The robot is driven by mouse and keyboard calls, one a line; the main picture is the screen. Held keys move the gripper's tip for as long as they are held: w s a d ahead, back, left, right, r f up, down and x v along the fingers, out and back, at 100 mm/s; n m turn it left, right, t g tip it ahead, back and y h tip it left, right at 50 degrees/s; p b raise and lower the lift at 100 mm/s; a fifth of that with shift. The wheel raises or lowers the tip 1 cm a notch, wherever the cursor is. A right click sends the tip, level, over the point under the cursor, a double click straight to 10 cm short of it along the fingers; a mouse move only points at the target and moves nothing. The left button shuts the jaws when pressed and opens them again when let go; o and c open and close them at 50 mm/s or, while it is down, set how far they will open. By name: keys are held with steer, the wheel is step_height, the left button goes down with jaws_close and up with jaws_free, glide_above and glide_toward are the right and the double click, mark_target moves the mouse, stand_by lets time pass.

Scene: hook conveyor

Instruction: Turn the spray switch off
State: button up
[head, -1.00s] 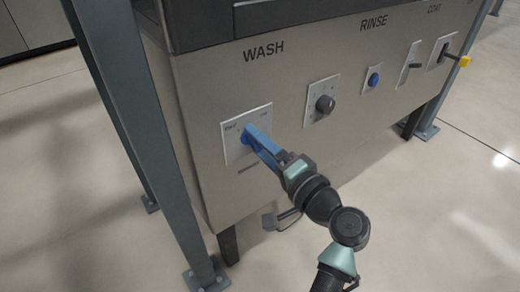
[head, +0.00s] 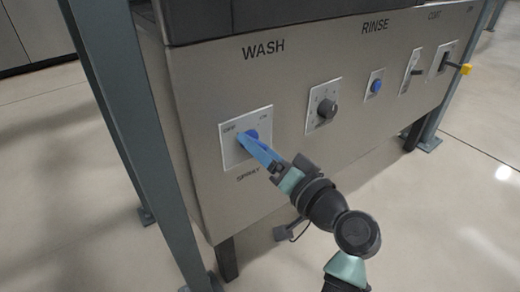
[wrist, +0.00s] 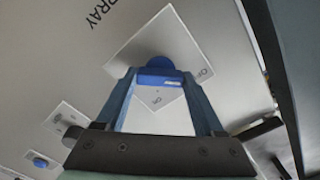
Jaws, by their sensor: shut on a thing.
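The spray switch is a blue rotary knob (head: 252,135) on a white plate (head: 233,154) under the word WASH. The plate reads OFF at upper left and ON at upper right, with SPRAY below. My gripper (head: 243,135) has its blue fingers at the knob and hides part of it. In the wrist view, the knob (wrist: 159,65) and its bar sit between the fingertips, and my gripper (wrist: 158,80) is shut on the bar. A small pale mark shows on the bar's right part. I cannot tell exactly which label the knob points to.
Right of the switch are a black dial (head: 327,108), a blue button (head: 376,86), a lever switch (head: 413,71) and a yellow-tipped lever (head: 464,69). A grey post (head: 130,130) stands close on the left. The floor in front is open.

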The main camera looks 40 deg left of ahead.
steer(key=shift+a+r, duration=0.1)
steer(key=o, duration=1.4)
steer(key=p+v, duration=0.5)
steer(key=v, duration=0.8)
steer(key=shift+p, duration=0.3)
